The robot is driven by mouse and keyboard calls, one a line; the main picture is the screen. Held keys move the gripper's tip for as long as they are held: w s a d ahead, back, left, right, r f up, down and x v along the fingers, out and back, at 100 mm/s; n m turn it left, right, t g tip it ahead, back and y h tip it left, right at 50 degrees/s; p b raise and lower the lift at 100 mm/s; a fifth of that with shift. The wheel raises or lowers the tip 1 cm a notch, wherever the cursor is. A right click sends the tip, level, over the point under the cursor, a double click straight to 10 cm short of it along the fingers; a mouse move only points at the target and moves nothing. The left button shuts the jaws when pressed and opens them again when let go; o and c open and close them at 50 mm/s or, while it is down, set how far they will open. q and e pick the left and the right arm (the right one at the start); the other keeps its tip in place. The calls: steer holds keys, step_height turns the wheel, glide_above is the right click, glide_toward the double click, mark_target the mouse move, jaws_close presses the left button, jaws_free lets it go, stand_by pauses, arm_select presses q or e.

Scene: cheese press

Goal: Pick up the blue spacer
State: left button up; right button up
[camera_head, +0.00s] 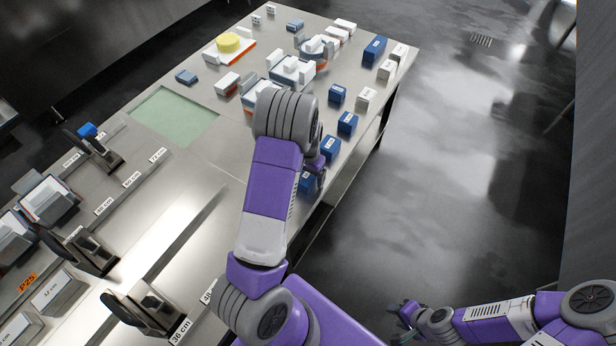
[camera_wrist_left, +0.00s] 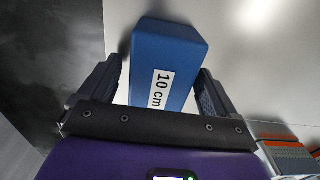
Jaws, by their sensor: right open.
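A blue spacer (camera_wrist_left: 168,60) labelled "10 cm" lies on the steel table in the left wrist view. It sits between the two fingers of my left gripper (camera_wrist_left: 160,85). A narrow gap shows at the left finger, and the right finger is very close to the block. In the head view my left gripper (camera_head: 317,170) is partly hidden by its own wrist, beside blue blocks (camera_head: 330,149) and (camera_head: 306,183) at the table's right edge. I cannot tell which one is between the fingers. My right gripper (camera_head: 403,322) is open and empty, low over the floor.
Other blue blocks (camera_head: 347,123) and white blocks (camera_head: 366,97) line the table's right side. Moulds (camera_head: 292,72) and a yellow cheese (camera_head: 228,42) stand farther back. A green mat (camera_head: 175,117) is bare. Dark stands (camera_head: 90,250) fill the left.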

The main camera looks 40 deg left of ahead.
arm_select(q)
steer(key=c, duration=1.1)
